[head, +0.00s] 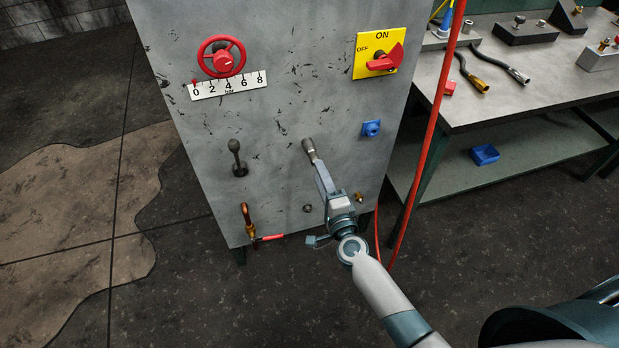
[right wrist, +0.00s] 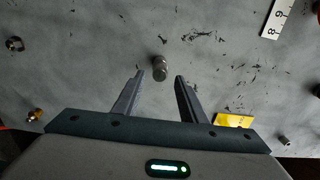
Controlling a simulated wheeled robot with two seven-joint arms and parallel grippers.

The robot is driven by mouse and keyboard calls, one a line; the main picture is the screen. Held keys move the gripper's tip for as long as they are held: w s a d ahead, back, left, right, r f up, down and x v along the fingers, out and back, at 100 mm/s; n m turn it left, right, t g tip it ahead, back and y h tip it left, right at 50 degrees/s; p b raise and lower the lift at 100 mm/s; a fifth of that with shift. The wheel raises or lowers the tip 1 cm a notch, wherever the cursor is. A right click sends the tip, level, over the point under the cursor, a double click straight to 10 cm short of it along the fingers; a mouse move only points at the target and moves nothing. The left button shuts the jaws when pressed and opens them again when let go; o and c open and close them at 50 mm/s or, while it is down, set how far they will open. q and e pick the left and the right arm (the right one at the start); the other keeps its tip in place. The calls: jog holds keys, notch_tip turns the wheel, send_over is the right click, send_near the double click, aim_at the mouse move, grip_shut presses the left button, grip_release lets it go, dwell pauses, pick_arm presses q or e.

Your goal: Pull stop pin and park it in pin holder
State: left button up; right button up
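The stop pin (head: 309,147) looks like a short grey cylinder standing out from the machine's front panel; it also shows in the right wrist view (right wrist: 160,68). My right gripper (right wrist: 160,77) is open, its two fingertips spread to either side of the pin's line, with the pin just beyond them and seemingly untouched. In the head view the right gripper (head: 319,166) reaches up to the panel from below the pin. A small blue block (head: 371,128) on the panel, right of the pin, looks like the pin holder; I cannot make it out in the right wrist view. My left gripper is not in view.
The panel bears a red handwheel (head: 222,57), a pressure scale (head: 228,86), a dark lever (head: 237,158), a red-handled valve (head: 248,224) and a yellow switch plate (head: 361,66). A red hose (head: 430,135) hangs at the right, before a workbench (head: 500,85).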

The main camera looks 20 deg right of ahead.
aim_at(314, 158)
jog(key=shift+d, duration=0.15)
jog(key=shift+w, duration=0.15)
